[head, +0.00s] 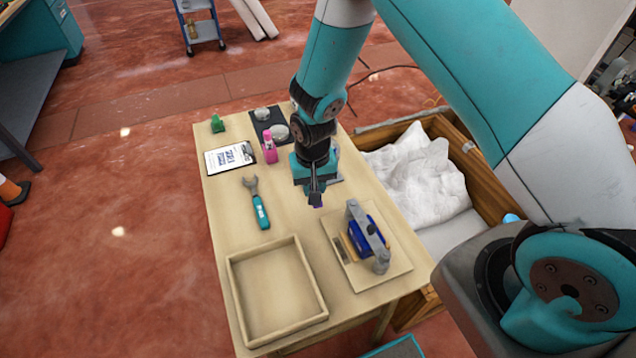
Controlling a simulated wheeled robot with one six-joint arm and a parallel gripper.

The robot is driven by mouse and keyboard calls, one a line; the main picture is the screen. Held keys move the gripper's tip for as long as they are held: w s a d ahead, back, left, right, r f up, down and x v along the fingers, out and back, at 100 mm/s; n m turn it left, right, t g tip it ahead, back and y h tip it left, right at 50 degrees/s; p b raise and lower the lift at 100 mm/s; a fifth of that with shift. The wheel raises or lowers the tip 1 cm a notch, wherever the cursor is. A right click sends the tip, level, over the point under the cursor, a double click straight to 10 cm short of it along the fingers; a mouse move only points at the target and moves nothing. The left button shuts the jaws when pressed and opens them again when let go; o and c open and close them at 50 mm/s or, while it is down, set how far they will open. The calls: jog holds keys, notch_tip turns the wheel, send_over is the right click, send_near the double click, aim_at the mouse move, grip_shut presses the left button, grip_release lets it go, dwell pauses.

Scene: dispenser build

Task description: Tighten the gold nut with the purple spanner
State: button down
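My gripper (316,196) points down over the table, left of and behind the fixture. A small purple patch (318,206) shows at its fingertips; it may be part of the purple spanner, but most of it is hidden. I cannot tell whether the fingers are shut on it. Grey metal shows partly behind the gripper. The fixture is a pale board (345,283) bearing a blue block (361,236) and a grey metal bar (371,232). A small brownish-gold strip lies by the block; I cannot make out a gold nut.
A teal-handled spanner (260,211) lies on the wooden table left of my gripper. An empty wooden tray (234,305) is at the front left. A clipboard (230,157), pink bottle (269,147), green item (217,124) and dark mat stand behind. A crate (468,160) with white sacks is right.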

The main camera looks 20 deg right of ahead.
jog(key=shift+a+m, duration=0.25)
jog(key=shift+m, duration=0.05)
jog(key=shift+w+a+m, duration=0.15)
jog(key=shift+a+m, duration=0.4)
jog(key=shift+m, duration=0.05)
dwell(0.8)
jog(key=shift+r, duration=0.1)
jog(key=shift+r+p, duration=1.4)
jog(key=shift+r, duration=0.55)
